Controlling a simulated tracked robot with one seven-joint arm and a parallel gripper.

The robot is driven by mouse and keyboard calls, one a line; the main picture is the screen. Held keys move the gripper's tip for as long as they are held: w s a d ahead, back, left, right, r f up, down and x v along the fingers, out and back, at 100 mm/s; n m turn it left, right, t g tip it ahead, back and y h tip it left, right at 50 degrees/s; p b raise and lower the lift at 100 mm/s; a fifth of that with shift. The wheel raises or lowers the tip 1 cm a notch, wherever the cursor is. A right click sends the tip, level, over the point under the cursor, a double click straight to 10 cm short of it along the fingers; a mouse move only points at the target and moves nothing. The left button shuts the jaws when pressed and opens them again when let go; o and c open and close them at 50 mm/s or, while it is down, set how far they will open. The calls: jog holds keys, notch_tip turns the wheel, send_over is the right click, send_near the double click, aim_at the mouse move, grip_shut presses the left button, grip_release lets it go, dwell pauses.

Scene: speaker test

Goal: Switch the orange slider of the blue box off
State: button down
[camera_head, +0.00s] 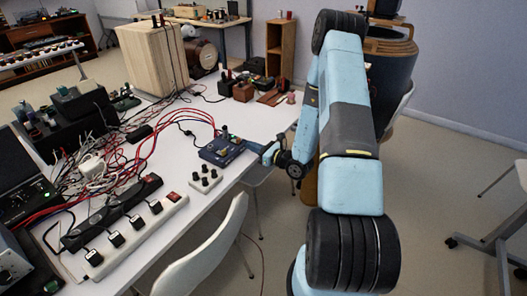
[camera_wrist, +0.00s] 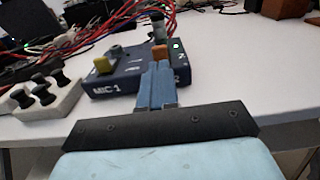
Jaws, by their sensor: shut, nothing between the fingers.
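The blue box (camera_wrist: 118,84), marked "MIC 1", sits near the table's front edge; it also shows in the head view (camera_head: 222,151). In the wrist view the orange slider (camera_wrist: 160,52) is on the box's right part, just beyond my fingertips. A green light (camera_wrist: 176,44) glows to its right. A yellow slider (camera_wrist: 102,64) is on the left part of the box. My gripper (camera_wrist: 158,68) is shut and empty, its fingertips at the box's front, close to the orange slider. I cannot tell whether they touch it. In the head view my gripper (camera_head: 266,150) reaches the box from the right.
A white block with dark knobs (camera_head: 205,180) stands in front of the box. Red cables (camera_head: 180,115) run behind and left of it. Power strips (camera_head: 135,230) lie at the table's front left. The white table (camera_head: 262,118) is clear to the right behind the box.

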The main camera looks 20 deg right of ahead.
aim_at(239, 141)
jog(key=shift+x, duration=1.85)
jog(key=shift+x, duration=0.85)
jog(key=shift+w+a+r, duration=0.1)
jog(key=shift+w+a, duration=0.1)
jog(key=shift+w, duration=0.05)
jog(key=v, duration=1.4)
jog(key=shift+s+d, duration=0.1)
